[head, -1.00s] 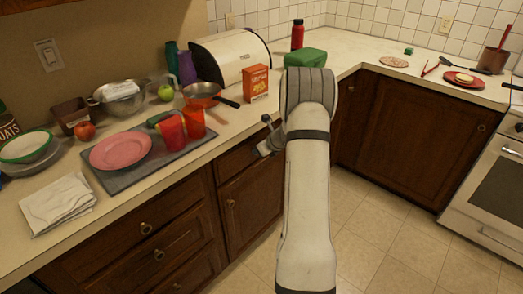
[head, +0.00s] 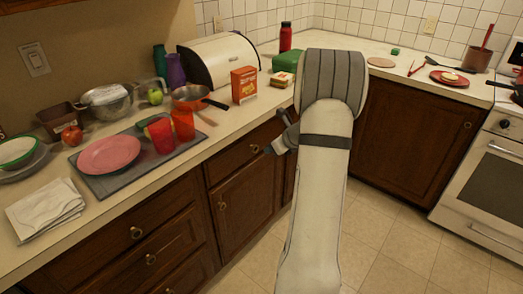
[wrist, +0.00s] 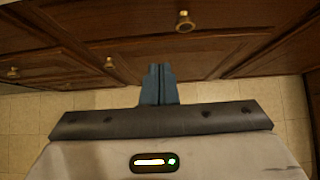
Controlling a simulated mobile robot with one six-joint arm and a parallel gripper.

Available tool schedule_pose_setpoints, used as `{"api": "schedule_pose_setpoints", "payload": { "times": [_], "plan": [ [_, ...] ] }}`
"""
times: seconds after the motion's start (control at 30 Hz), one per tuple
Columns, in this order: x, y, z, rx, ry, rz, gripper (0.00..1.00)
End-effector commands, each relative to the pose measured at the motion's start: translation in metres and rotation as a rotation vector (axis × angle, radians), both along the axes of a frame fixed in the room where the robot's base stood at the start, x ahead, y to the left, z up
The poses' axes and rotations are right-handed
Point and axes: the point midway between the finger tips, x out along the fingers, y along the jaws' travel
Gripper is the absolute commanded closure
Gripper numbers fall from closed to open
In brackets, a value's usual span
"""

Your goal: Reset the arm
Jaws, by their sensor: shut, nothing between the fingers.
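My gripper (wrist: 160,72) shows in the wrist view with its two dark fingers together and nothing between them. It faces the brown cabinet fronts (wrist: 160,52) below the counter, with floor tiles beneath. In the head view my white and grey arm rises in the middle, and the gripper (head: 269,149) shows in part at its left, in front of the cabinets and below the counter edge. The rest of the gripper is hidden behind my arm.
The left counter holds a pink plate (head: 109,154), red cups (head: 183,124), a colander (head: 106,101), a pan (head: 189,96) and an orange box (head: 244,85). A red plate (head: 449,78) lies at the right, near the white oven (head: 485,190). Floor right of my arm is clear.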

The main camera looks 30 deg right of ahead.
Motion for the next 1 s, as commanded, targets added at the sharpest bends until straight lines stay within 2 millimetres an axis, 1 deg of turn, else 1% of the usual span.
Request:
{"api": "schedule_pose_setpoints", "payload": {
  "times": [0.2,0.27,0.33,0.37,0.47,0.5,0.53,0.57,0.6,0.67,0.7,0.77,0.8,0.87,0.9,0.97,1.0],
  "plan": [
    [-0.004,-0.001,0.004,-0.002,0.001,0.001,1.0],
    [-0.004,0.002,0.005,-0.007,0.0,0.011,1.0],
    [-0.004,0.012,0.012,-0.031,-0.002,0.054,1.0],
    [-0.005,0.02,0.017,-0.053,-0.003,0.091,1.0],
    [-0.011,0.063,0.041,-0.159,-0.01,0.28,1.0],
    [-0.017,0.085,0.052,-0.219,-0.015,0.384,1.0],
    [-0.022,0.102,0.061,-0.268,-0.02,0.468,1.0],
    [-0.029,0.12,0.069,-0.318,-0.026,0.556,1.0],
    [-0.04,0.142,0.079,-0.385,-0.035,0.676,1.0],
    [-0.058,0.173,0.093,-0.485,-0.049,0.855,1.0],
    [-0.071,0.192,0.101,-0.55,-0.06,0.974,1.0],
    [-0.093,0.217,0.112,-0.646,-0.078,1.15,1.0],
    [-0.108,0.232,0.119,-0.711,-0.092,1.267,1.0],
    [-0.132,0.252,0.127,-0.806,-0.112,1.441,1.0],
    [-0.148,0.263,0.132,-0.87,-0.126,1.559,1.0],
    [-0.173,0.276,0.138,-0.964,-0.148,1.729,1.0],
    [-0.188,0.283,0.142,-1.025,-0.161,1.842,1.0]
  ]
}}
